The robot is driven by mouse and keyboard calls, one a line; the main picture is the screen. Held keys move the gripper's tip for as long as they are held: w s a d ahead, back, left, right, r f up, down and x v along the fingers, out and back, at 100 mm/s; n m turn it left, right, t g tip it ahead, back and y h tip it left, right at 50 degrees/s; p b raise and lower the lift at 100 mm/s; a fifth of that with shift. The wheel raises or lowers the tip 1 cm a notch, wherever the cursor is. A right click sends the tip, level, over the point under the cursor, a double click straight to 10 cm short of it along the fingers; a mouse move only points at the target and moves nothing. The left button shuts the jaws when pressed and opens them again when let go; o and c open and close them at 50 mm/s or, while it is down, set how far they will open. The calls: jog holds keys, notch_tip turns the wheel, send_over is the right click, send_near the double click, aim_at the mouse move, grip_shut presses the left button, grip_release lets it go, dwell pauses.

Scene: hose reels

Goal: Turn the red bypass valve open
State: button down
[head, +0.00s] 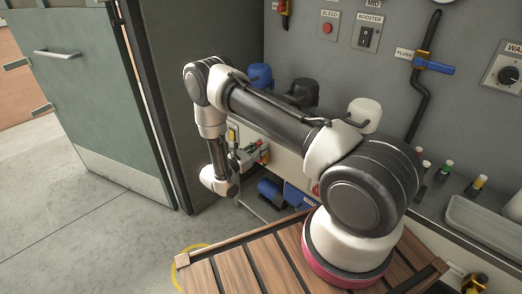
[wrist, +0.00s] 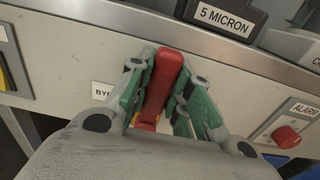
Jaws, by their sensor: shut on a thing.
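The red handle of the bypass valve (wrist: 163,74) stands between the two green-padded fingers of my gripper (wrist: 160,92) in the wrist view. My gripper is shut on it, with a finger against each side. The handle runs roughly up and down in that view, leaning slightly right at the top. A bit of yellow (wrist: 147,124) shows at its lower end; the rest of the valve body is hidden behind my gripper. A label beginning "BY" (wrist: 101,89) is partly covered by the left finger. In the head view my gripper (head: 254,155) is at the low panel, beyond my arm.
A red alarm button (wrist: 286,137) is to the right of my gripper. A "5 MICRON" housing (wrist: 222,20) is above. In the head view, a blue flush valve (head: 433,68) is on the wall and a green door (head: 85,90) stands at left.

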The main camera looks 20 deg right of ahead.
jog(key=shift+a, duration=0.1)
dwell(0.4)
jog(key=c, duration=1.3)
grip_release()
jog(key=v, duration=1.2)
jog(key=shift+f, duration=0.1)
